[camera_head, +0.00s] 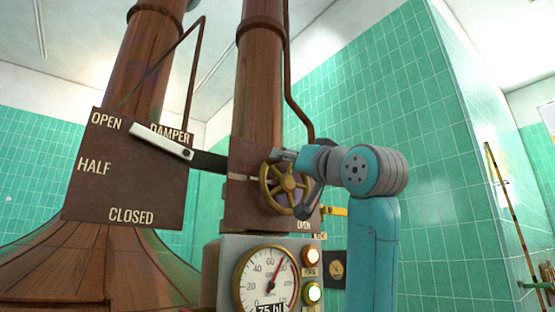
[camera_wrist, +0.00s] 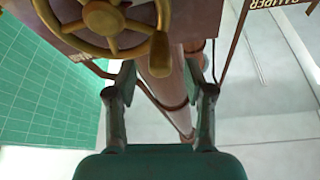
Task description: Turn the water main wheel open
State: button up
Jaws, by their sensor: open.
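The water main wheel is a brass spoked handwheel (camera_head: 287,183) on a brown copper panel, below a tall copper pipe. It has a knob (camera_wrist: 159,50) on its rim. My gripper (camera_head: 295,180) is at the wheel's right side in the head view, one finger near the top of the rim and one near its lower right. In the wrist view my gripper (camera_wrist: 160,78) is open, with nothing gripped between its fingers. The wheel (camera_wrist: 102,18) is at the top left there, partly cut off, and its knob is just beyond the gap between the fingertips. I see no clear contact.
A round gauge (camera_head: 266,281) and two lit buttons (camera_head: 312,256) sit below. A damper plate (camera_head: 125,185) with a white-handled lever (camera_head: 160,140) is to the left. Tiled wall (camera_head: 400,90) stands behind.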

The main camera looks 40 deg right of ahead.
aim_at(277, 163)
jog(key=shift+x, duration=2.65)
grip_shut()
